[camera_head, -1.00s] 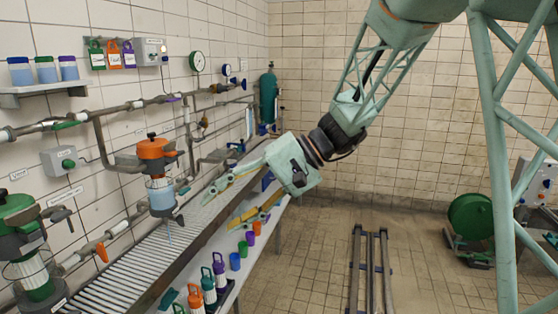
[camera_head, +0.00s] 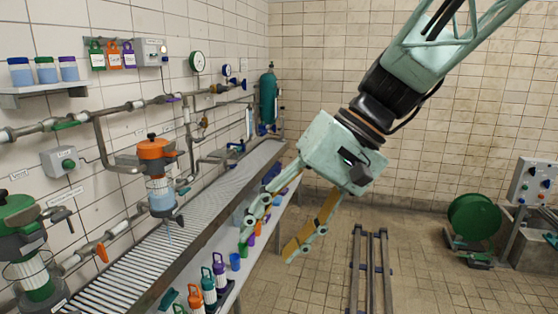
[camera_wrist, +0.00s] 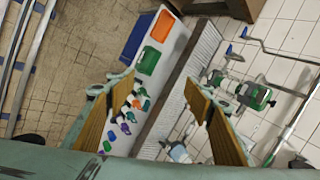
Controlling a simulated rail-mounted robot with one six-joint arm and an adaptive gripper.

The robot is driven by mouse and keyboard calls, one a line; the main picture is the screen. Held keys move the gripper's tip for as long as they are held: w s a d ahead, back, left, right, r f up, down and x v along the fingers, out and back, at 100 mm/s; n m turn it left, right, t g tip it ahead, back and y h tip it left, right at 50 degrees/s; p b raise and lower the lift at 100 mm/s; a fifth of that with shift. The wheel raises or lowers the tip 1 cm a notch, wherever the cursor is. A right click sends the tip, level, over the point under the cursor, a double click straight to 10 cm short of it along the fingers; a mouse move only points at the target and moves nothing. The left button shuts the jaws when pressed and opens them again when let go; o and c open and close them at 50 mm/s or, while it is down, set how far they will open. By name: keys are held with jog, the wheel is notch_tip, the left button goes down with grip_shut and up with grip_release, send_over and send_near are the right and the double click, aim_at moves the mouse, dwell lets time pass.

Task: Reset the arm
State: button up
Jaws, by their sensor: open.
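My gripper (camera_head: 272,238) hangs from the pale green arm in the middle of the head view, tilted down and to the left. Its two fingers with yellow-brown pads are spread apart. No object shows between them. It is in front of the grated bench and above its lower shelf in the picture. In the wrist view the two pads of my gripper (camera_wrist: 165,125) stand wide apart, with the bench edge and shelf visible between them.
The grated bench (camera_head: 133,254) runs along the left wall under pipes and an orange-topped filter (camera_head: 156,150). Coloured bottles stand on the lower shelf. Floor rails (camera_head: 356,270) lie in the middle. A green reel (camera_head: 474,220) stands at right. Open floor lies between.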

jog(key=s+d+m+t+h, duration=0.1)
jog(key=s+d+t+h, duration=0.3)
jog(key=s+d, duration=1.6)
jog(key=d+h, duration=0.2)
jog(key=h, duration=0.1)
jog(key=shift+d, duration=0.15)
jog(key=shift+o, duration=0.8)
jog(key=shift+s, duration=0.1)
